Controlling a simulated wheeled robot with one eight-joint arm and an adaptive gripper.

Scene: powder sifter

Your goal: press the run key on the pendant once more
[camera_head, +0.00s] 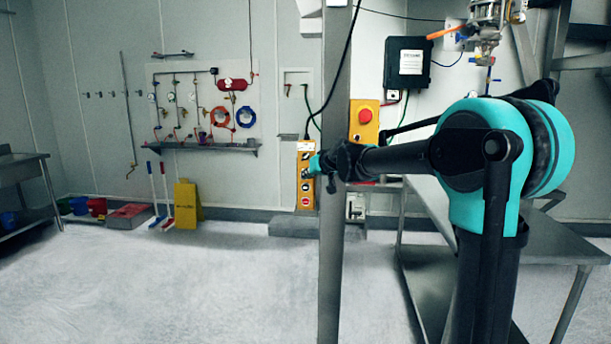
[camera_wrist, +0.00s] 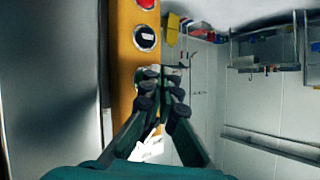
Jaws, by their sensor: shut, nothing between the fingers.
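The yellow pendant (camera_head: 306,190) hangs by a black cable beside the steel post, with a column of buttons and a red one at its bottom. In the wrist view the pendant (camera_wrist: 122,70) appears upside down, with a red button (camera_wrist: 145,4) and a black button with a white label (camera_wrist: 145,38) in sight. My gripper (camera_wrist: 161,73) is shut and empty, its fingertips in front of the pendant's face near one edge. My gripper (camera_head: 316,164) also reaches the pendant's upper half in the head view. The fingers hide the other keys, the run key cannot be picked out, and contact cannot be told.
The steel post (camera_head: 333,270) stands right beside the pendant. A yellow box with a red emergency button (camera_head: 365,117) is on the right of the post. A steel table (camera_head: 560,245) stands at right. A yellow floor sign (camera_head: 186,206) stands by the back wall. The floor at left is clear.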

